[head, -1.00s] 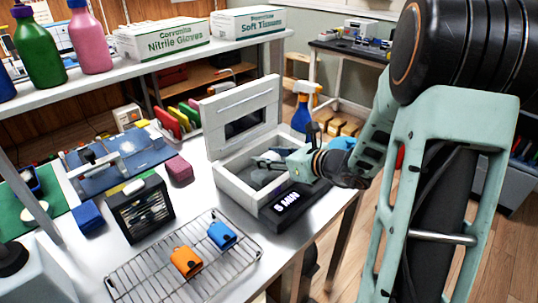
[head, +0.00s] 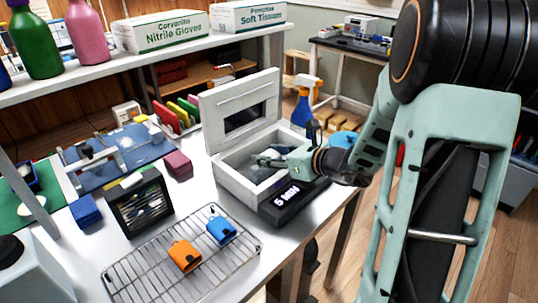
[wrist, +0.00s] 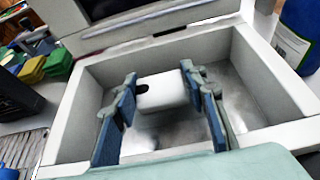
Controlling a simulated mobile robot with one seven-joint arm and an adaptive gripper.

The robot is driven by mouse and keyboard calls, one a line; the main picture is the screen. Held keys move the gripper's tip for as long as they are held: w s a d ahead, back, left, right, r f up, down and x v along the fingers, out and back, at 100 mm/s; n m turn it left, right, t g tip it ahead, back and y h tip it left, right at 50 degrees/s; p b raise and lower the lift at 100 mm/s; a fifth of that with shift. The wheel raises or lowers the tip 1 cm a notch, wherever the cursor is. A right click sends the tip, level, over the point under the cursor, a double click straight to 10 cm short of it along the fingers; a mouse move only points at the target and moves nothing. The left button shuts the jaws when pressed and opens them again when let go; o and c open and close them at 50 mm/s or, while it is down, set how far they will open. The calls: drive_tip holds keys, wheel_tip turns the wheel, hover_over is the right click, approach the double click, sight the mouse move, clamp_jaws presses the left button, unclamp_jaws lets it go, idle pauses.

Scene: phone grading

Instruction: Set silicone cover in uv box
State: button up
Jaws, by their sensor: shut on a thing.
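The UV box (head: 240,194) is a white open-topped box with its lid (head: 240,108) standing up at the back. My gripper (head: 262,161) reaches into it from the right. In the wrist view, my gripper (wrist: 160,82) has its two blue-padded fingers inside the walls of the UV box (wrist: 75,115). The white silicone cover (wrist: 162,97), with a dark cutout at its left, is held between the fingertips over the grey metallic floor. I cannot tell whether it touches the floor. In the head view, the cover is not clear.
A wire rack (head: 150,275) at the front holds an orange cover (head: 185,255) and a blue cover (head: 221,230). A dark timer display (head: 290,200) sits at the box's front. A blue spray bottle (head: 303,108) stands behind the box, close to its right side.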

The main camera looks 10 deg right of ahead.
drive_tip(key=shift+f+b, duration=0.2)
drive_tip(key=shift+b, duration=0.1)
idle(0.4)
drive_tip(key=o, duration=1.1)
